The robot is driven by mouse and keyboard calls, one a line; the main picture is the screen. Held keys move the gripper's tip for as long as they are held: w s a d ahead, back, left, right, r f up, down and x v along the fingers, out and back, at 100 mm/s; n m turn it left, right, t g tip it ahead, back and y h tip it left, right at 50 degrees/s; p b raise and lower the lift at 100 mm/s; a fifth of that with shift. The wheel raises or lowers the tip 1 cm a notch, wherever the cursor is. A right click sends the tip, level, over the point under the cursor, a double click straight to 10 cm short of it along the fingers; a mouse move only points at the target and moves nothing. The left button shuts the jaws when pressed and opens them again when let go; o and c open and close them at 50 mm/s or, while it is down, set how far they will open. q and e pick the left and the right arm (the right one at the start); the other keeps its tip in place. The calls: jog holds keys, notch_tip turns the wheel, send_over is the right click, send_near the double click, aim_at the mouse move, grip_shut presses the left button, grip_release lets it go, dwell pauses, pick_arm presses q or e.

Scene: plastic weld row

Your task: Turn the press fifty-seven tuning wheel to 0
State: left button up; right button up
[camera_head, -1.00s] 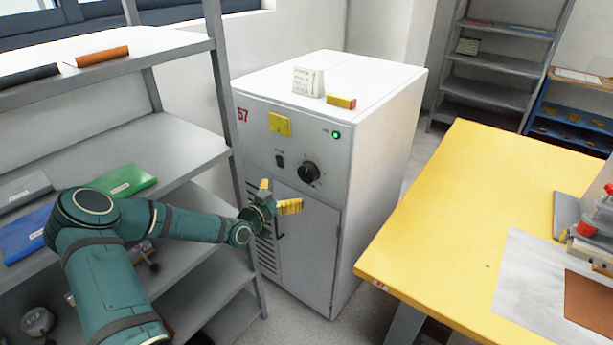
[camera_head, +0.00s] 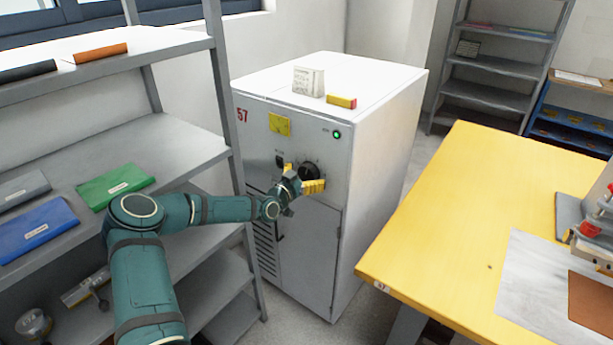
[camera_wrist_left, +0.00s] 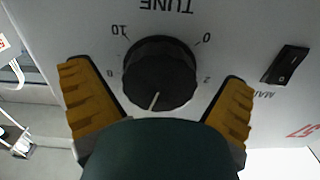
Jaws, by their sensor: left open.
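The tuning wheel is a round black knob (camera_head: 308,172) on the front of the white cabinet marked 57 (camera_head: 290,150). In the left wrist view the wheel (camera_wrist_left: 160,75) appears upside down under the word TUNE, with 10, 0 and 2 readable around it. Its white pointer line runs down toward my gripper, away from the 0; the scale there is hidden. My left gripper (camera_head: 300,179) is open at the wheel, its yellow fingers on either side. Gaps show between fingers and wheel. My right gripper is out of view.
A black MAIN switch (camera_wrist_left: 287,65) sits beside the wheel. A green lamp (camera_head: 337,134) is lit above it. A grey shelf (camera_head: 180,145) with binders stands at left, close to my arm. A yellow table (camera_head: 450,220) stands at right. Floor shows between cabinet and table.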

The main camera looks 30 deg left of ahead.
pick_arm(q)
jog(key=c, duration=1.2)
jog(key=shift+o, duration=0.2)
